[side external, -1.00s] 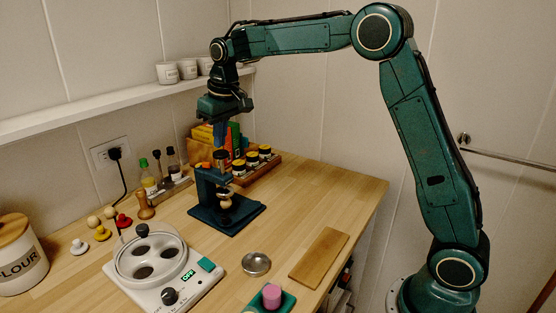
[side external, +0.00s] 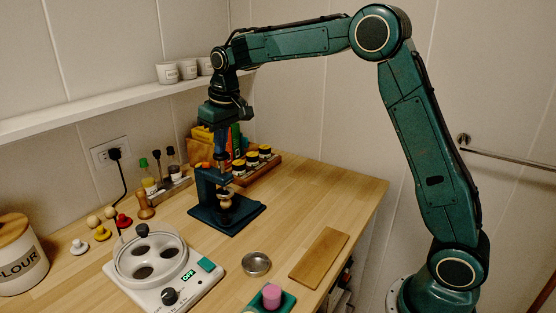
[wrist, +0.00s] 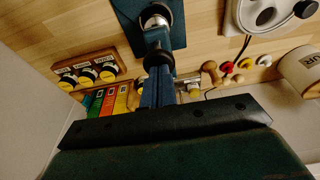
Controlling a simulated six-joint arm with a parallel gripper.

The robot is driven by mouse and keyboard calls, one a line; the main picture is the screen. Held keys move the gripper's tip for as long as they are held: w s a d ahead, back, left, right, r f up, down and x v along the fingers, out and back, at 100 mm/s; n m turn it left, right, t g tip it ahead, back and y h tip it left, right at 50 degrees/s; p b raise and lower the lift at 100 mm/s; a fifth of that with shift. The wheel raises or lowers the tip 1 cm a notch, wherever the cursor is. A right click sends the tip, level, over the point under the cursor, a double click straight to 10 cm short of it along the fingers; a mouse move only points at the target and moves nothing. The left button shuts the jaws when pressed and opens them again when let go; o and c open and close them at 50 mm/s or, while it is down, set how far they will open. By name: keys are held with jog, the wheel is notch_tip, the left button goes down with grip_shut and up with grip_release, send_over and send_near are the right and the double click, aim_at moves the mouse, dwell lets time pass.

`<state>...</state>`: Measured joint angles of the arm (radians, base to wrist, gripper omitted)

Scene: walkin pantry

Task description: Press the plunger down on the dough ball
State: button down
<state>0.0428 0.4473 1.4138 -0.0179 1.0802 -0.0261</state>
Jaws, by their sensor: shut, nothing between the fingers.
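A blue press (side external: 204,190) stands on its dark blue base (side external: 250,212) on the counter. Its upright plunger (side external: 226,178) has a dark knob, which shows in the wrist view (wrist: 158,58). The pale dough ball (side external: 226,203) is small under the plunger, above the base; whether it is flattened I cannot tell. My gripper (side external: 223,152) points straight down, shut and empty, with its blue fingertips at the top of the plunger. In the wrist view the fingers (wrist: 158,82) reach to the knob; whether they touch it I cannot tell.
A white appliance (side external: 165,275) is in front, with a metal dish (side external: 256,264).

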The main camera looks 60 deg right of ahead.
jog(key=shift+f, duration=1.65)
dwell(2.2)
jog(key=shift+r, duration=3.25)
